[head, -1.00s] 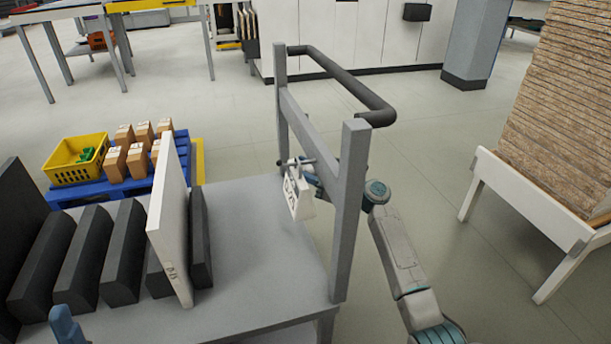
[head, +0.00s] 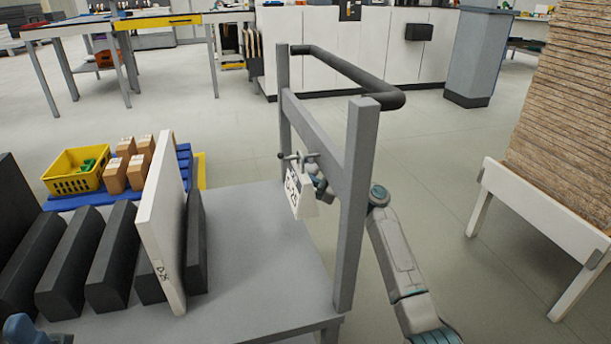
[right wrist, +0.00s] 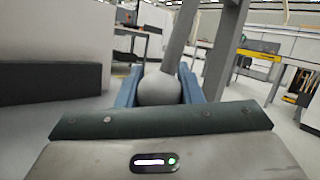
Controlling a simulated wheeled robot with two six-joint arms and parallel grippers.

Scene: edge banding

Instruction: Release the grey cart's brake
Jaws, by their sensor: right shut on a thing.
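The grey cart (head: 255,240) has an upright frame with a crossbar and a black handle (head: 350,72). A short brake lever (head: 300,156) with a dark end sits at the crossbar, with a white printed tag (head: 294,192) beneath it. My right gripper (head: 320,183) reaches in behind the near post and is partly hidden by the frame and tag. In the right wrist view, the blue fingers of this gripper (right wrist: 160,76) are shut on a round grey knob (right wrist: 158,92). A blue part of my left gripper (head: 25,328) shows at the bottom left corner; its jaws are unclear.
A white panel (head: 158,235) stands between black padded dividers (head: 115,255) on the cart. Behind are a blue pallet (head: 185,160) with cartons and a yellow crate (head: 72,182). A stack of boards (head: 560,110) on a white stand is at right. Floor between is clear.

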